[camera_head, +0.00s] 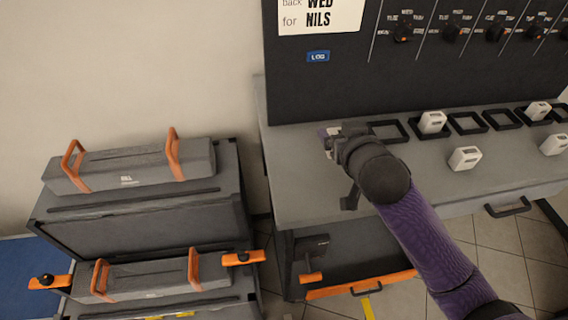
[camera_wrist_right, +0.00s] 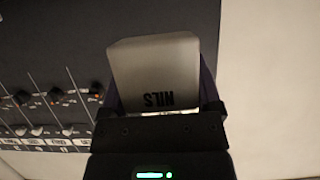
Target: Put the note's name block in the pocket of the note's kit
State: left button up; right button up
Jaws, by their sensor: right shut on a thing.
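The note (camera_head: 320,14) on the dark panel reads "back WED for NILS". My right gripper (camera_head: 335,135) is shut on a pale block (camera_wrist_right: 155,72) marked NILS, upside down in the right wrist view. The gripper is above the left end of the grey counter; in the head view it hides most of the block. A second similar case (camera_head: 150,276) lies on the lower shelf. No pocket shows clearly. My left gripper is out of view.
Several black square frames (camera_head: 467,123) line the counter (camera_head: 310,185). White blocks stand there, one (camera_head: 432,121) at a frame and one (camera_head: 465,158) in front. Orange latches (camera_head: 243,258) flank the lower case. A floor gap separates rack and counter.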

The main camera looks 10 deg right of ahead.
aim_at(333, 179)
jog(key=f+b, duration=0.3)
jog(key=f, duration=0.7)
jog(key=shift+d+f+b, duration=0.15)
jog(key=shift+d+b, duration=0.05)
jog(key=shift+b, duration=0.1)
jog(key=o, duration=0.8)
jog(key=shift+o, duration=1.2)
